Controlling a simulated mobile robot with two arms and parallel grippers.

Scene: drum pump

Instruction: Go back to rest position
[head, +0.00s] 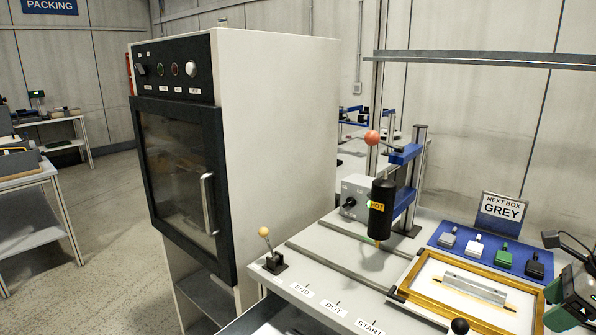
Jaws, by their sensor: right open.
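My right gripper (556,304) is at the lower right edge of the head view. It is dark with green finger parts that stand apart, and nothing shows between them. It is beside the right end of the yellow-framed tray (420,275), and I cannot tell whether it touches it. A grey metal bar (475,287) lies on the tray's white bed. My left gripper is not in view.
A black heated cylinder marked HOT (381,210) hangs over the worktable (320,262). A blue mat (465,238) holds several small coloured pieces, before the "NEXT BOX GREY" sign (501,211). A tall cabinet (275,130) with a closed glass door stands left.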

